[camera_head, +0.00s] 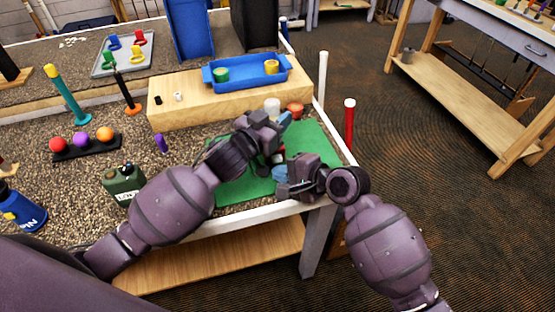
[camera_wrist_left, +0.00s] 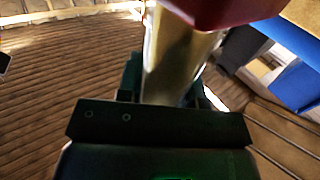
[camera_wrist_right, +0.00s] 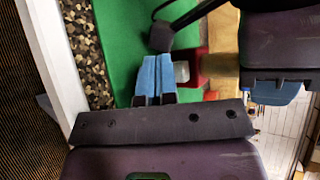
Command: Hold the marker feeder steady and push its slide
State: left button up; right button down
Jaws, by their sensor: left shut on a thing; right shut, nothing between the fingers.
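The marker feeder shows in the left wrist view as a brass-coloured tube (camera_wrist_left: 180,60) with a red part at the top of the picture. My left gripper (camera_head: 281,130) is shut on this tube. In the right wrist view the feeder has a red block (camera_wrist_right: 198,66), with a small pale grey piece, which looks like the slide (camera_wrist_right: 181,71), on the side facing my right gripper. My right gripper (camera_wrist_right: 155,80) is shut and empty, its blue fingertips just beside the grey piece. I cannot tell whether they touch. In the head view my arms hide most of the feeder.
A green mat (camera_head: 320,144) lies under the grippers at the bench corner. A wooden block (camera_head: 190,94) with a blue tray (camera_head: 247,85) stands behind. A green can (camera_head: 123,183) and a rack of coloured balls (camera_head: 86,148) are to the left.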

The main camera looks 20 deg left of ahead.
jog(key=shift+s+d, duration=0.75)
jog(key=shift+s, duration=0.3)
jog(key=shift+s+d, duration=0.7)
jog(key=shift+s, duration=0.35)
